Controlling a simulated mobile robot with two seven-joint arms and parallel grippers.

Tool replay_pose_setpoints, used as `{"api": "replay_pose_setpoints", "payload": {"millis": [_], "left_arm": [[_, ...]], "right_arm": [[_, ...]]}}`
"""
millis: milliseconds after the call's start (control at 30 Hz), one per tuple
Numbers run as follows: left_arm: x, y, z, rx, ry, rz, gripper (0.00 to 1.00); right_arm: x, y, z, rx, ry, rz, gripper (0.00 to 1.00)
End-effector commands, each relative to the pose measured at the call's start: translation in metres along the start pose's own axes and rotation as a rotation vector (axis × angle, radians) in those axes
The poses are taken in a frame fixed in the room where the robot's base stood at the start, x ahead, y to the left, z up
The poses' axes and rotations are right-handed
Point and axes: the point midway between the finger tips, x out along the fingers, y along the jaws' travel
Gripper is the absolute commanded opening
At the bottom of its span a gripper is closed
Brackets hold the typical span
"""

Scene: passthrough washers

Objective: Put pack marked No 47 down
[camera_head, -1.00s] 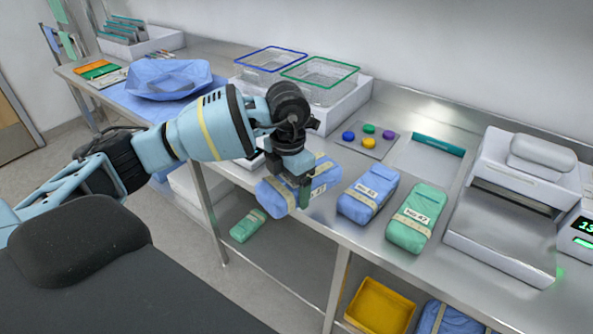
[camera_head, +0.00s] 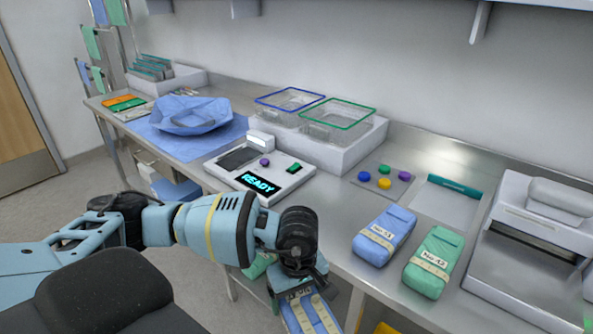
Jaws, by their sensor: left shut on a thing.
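My left gripper (camera_head: 298,287) is shut on a blue pack (camera_head: 312,316) with a pale band. It holds the pack low at the bottom of the view, in front of the bench's front edge. The gripper covers part of the pack, and the picture edge cuts it off. I cannot read its label. On the bench lie another blue pack (camera_head: 385,232) and a green pack (camera_head: 432,268), each with a white number label too small to read surely. My right gripper is not in view.
The steel bench (camera_head: 335,205) has bare room between a device reading READY (camera_head: 262,180) and the packs. Behind stand wire baskets (camera_head: 335,115) in a white tray. A white machine (camera_head: 525,250) stands at right. A yellow bin (camera_head: 388,328) shows below.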

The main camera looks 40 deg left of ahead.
Motion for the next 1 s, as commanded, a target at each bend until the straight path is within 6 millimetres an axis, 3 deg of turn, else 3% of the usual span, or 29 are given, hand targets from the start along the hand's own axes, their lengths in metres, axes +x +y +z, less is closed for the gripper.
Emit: {"api": "replay_pose_setpoints", "payload": {"millis": [300, 600, 1000], "left_arm": [[0.034, -0.017, 0.03, 0.581, -0.002, 0.0, 0.45], [0.058, -0.029, 0.052, 0.999, -0.004, 0.005, 0.45], [0.057, -0.03, 0.052, 1.054, 0.002, 0.004, 0.45]], "right_arm": [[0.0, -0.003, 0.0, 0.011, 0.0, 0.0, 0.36], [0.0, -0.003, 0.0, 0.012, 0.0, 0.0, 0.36], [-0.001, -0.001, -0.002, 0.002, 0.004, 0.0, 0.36]]}}
